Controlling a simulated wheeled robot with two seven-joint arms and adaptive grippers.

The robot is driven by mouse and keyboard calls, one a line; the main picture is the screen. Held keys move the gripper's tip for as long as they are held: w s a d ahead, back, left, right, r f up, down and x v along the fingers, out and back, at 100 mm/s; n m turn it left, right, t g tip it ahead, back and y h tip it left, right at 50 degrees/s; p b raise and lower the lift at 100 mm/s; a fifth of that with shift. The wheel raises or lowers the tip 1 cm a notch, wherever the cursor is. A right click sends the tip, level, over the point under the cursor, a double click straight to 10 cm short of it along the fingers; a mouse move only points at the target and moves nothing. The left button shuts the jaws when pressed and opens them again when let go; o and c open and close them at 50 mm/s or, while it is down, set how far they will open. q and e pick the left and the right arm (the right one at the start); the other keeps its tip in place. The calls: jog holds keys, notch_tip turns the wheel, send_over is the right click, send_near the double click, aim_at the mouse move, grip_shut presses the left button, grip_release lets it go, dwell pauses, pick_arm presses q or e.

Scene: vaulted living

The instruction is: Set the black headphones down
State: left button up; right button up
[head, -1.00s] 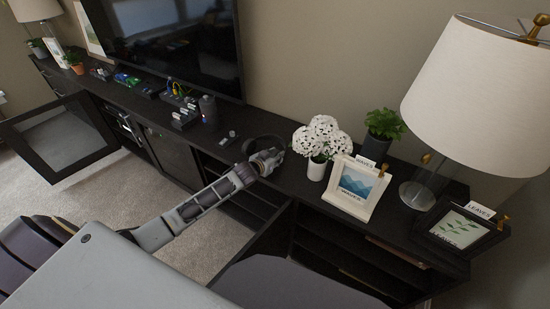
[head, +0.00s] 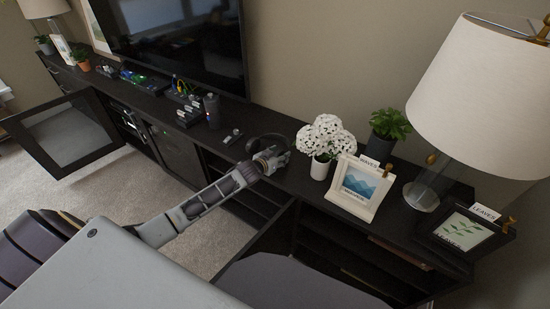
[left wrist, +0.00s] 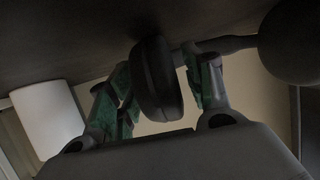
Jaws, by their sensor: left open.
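The black headphones (head: 264,138) rest on the dark console top, left of the white flowers in the head view. My left gripper (head: 273,158) is at their near side, low over the console, and partly hides them. In the left wrist view one round black ear cup (left wrist: 156,85) is between the two green-padded fingers, which are open. The other ear cup (left wrist: 292,42) is at the right edge, outside the fingers. Whether a finger touches the cup is hard to tell. My right gripper is not in view.
The white flower pot (head: 319,168) stands close to the right of the gripper. A framed mountain picture (head: 360,185), a green plant (head: 388,132) and a lamp (head: 432,180) are farther right. A small remote (head: 232,137) and a dark cylinder (head: 212,110) are to the left.

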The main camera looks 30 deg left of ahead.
pick_arm(q)
jog(key=shift+s+r, duration=0.1)
jog(key=shift+s, duration=0.05)
jog(key=shift+v, duration=1.15)
jog(key=shift+s+a+r+p, duration=0.1)
jog(key=shift+s+r+p, duration=0.2)
jog(key=shift+s, duration=0.25)
jog(key=shift+v, duration=1.6)
jog(key=p+v, duration=0.1)
jog(key=v, duration=0.4)
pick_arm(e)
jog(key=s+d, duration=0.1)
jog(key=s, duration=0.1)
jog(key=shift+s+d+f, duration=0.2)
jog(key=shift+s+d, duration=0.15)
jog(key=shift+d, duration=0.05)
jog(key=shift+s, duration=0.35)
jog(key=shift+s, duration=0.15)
